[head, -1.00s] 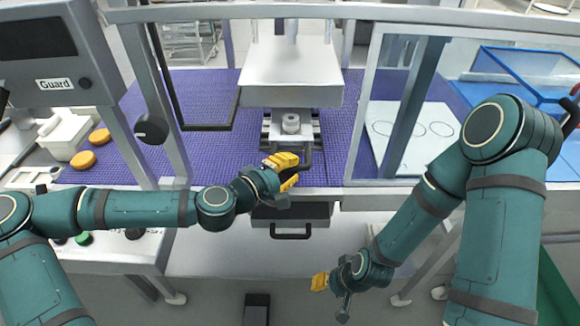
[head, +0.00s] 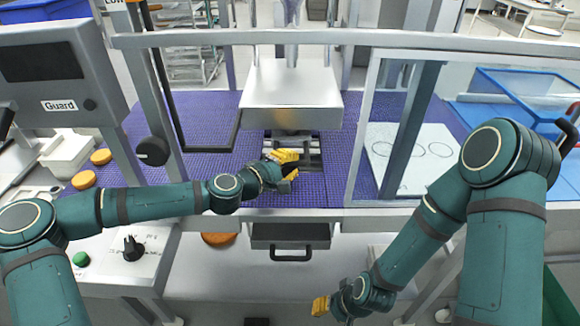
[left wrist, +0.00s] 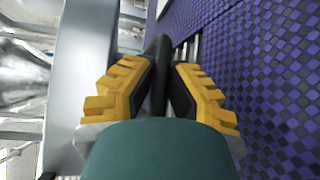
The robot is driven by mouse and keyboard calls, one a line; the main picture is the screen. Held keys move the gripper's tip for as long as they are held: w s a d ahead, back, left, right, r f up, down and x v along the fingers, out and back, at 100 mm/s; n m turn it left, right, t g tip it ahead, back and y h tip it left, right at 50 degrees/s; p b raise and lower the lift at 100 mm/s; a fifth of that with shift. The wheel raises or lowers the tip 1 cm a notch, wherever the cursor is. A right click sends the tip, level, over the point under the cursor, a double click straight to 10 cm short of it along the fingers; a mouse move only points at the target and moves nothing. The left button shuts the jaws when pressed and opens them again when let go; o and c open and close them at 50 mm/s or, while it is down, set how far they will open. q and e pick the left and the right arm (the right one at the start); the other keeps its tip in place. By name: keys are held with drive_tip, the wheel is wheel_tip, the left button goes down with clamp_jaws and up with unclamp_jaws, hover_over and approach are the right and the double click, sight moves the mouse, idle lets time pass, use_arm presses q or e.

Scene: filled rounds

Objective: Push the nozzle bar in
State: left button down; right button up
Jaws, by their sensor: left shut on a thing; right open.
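The nozzle bar's black handle (left wrist: 160,65) is between the yellow fingers of my left gripper (left wrist: 160,90) in the left wrist view. In the head view, my left gripper (head: 287,166) is shut on it, just inside the machine's front edge. The nozzle is hidden beneath the big metal block (head: 291,97), and most of the bar is covered by the block and the gripper. Metal rails (head: 309,150) show in front of the block. My right gripper (head: 322,306) is open and empty, low in front of the machine.
A purple belt (head: 215,110) runs under the block. Frame posts flank the opening, with a white board (head: 415,145) behind the right one. A drawer with a black handle (head: 291,254) is below the front edge. Orange rounds (head: 84,180) lie at the left.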

use_arm(q)
drive_tip(key=shift+w+r, duration=0.1)
drive_tip(key=shift+w, duration=0.1)
drive_tip(key=c, duration=1.1)
unclamp_jaws()
drive_tip(key=shift+c, duration=0.2)
drive_tip(key=shift+o, duration=1)
drive_tip(key=shift+w, duration=0.15)
drive_tip(key=v, duration=1.2)
